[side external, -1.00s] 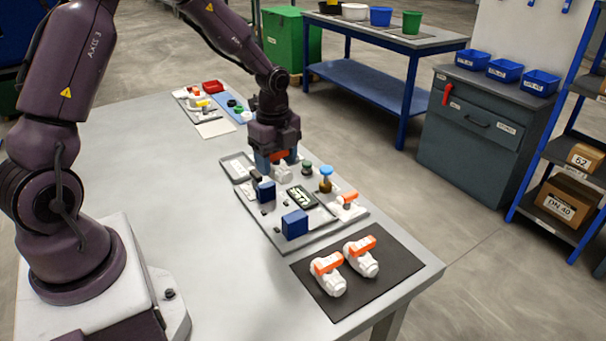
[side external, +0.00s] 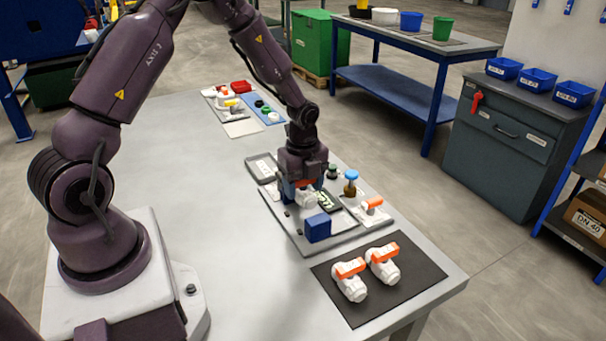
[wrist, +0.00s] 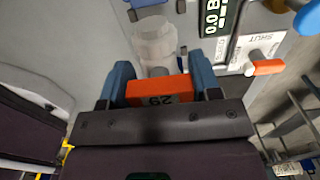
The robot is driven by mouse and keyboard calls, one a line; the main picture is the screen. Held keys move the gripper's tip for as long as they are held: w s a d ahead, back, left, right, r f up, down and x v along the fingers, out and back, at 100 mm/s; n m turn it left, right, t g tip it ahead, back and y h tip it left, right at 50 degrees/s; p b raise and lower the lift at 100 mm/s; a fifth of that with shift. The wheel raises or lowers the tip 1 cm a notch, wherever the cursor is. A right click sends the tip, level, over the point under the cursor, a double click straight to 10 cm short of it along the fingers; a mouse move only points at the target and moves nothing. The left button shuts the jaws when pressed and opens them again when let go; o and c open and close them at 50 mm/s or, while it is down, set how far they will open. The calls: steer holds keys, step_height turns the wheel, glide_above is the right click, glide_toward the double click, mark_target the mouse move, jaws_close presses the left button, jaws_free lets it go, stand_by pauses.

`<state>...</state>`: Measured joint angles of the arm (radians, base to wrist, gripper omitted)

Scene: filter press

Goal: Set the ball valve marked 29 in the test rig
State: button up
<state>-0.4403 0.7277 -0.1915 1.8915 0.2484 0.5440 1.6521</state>
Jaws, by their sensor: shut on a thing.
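My gripper (side external: 300,190) is shut on the orange handle of the ball valve marked 29 (wrist: 158,91). The number reads upside down in the wrist view, between the blue fingers (wrist: 161,80). The valve's white body (side external: 307,199) hangs below the fingers, over the test rig. The test rig is a grey plate (side external: 330,244) with a blue block (side external: 318,228) in front of the valve. I cannot tell whether the valve touches the rig. The rig's display (wrist: 213,18) reads 0.0 B, cut off by the frame edge.
An orange-handled valve (side external: 373,204) sits on the rig's right, beside a SHUT label (wrist: 262,42). A blue-topped fitting (side external: 351,178) stands behind it. Two white valves with orange handles (side external: 350,268) lie on a black mat (side external: 420,270). The table's left side is clear.

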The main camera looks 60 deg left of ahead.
steer(key=shift+f, duration=2.15)
steer(key=shift+f, duration=0.3)
steer(key=o, duration=1.1)
steer(key=shift+r, duration=3.75)
